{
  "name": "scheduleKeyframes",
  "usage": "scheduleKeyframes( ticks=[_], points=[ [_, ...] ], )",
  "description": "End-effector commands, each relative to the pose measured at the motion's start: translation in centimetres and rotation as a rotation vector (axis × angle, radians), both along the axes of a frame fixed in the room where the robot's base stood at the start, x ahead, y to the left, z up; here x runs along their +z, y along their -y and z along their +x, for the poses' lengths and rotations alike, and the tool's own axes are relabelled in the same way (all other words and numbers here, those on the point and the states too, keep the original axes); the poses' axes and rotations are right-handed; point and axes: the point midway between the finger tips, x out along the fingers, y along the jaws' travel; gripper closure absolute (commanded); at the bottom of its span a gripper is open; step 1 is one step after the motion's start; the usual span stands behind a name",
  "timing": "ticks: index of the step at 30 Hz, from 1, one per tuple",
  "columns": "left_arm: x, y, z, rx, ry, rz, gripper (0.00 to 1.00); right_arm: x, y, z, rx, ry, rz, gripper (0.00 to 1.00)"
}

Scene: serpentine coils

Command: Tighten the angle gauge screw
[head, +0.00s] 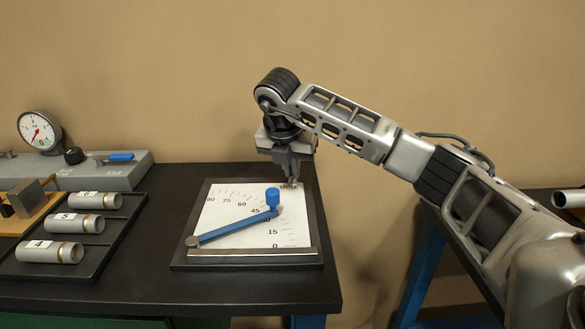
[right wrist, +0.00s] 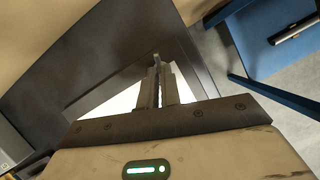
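The angle gauge (head: 185,222) is a dark board with a white degree scale lying on the dark table. Its blue arm (head: 235,228) pivots at the lower left and points between the 30 and 45 marks. The blue screw knob (head: 272,196) stands upright at the arm's outer end. My right gripper (head: 291,184) points down over the board's back right part, behind and right of the knob and apart from it. Its fingertips look together and empty, also in the right wrist view (right wrist: 158,62). The knob does not show there. My left gripper is out of view.
A black tray (head: 112,240) with cylinders numbered 4, 5 and 6 lies left of the gauge. Behind it is a grey unit (head: 95,176) with a dial (head: 38,131) and blue-handled lever. A blue-framed table (head: 420,270) stands right, across a gap. The table's front is clear.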

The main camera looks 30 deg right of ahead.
Motion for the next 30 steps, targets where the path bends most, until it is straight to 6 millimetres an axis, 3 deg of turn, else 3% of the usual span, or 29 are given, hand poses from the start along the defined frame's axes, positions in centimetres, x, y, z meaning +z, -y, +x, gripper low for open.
scheduleKeyframes(
  ticks=[9,23,26,30],
  points=[
    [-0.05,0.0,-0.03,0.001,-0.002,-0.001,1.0,0.66,0.1,0.32,-0.099,0.018,0.0,1.0],
    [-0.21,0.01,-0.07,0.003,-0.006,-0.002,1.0,0.73,0.16,0.34,-0.112,0.02,-0.001,1.0],
    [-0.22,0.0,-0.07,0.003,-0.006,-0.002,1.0,0.72,0.15,0.33,-0.111,0.019,-0.001,0.73],
    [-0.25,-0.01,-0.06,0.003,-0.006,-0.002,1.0,0.49,0.09,0.26,-0.11,0.013,-0.001,0.73]
  ],
)
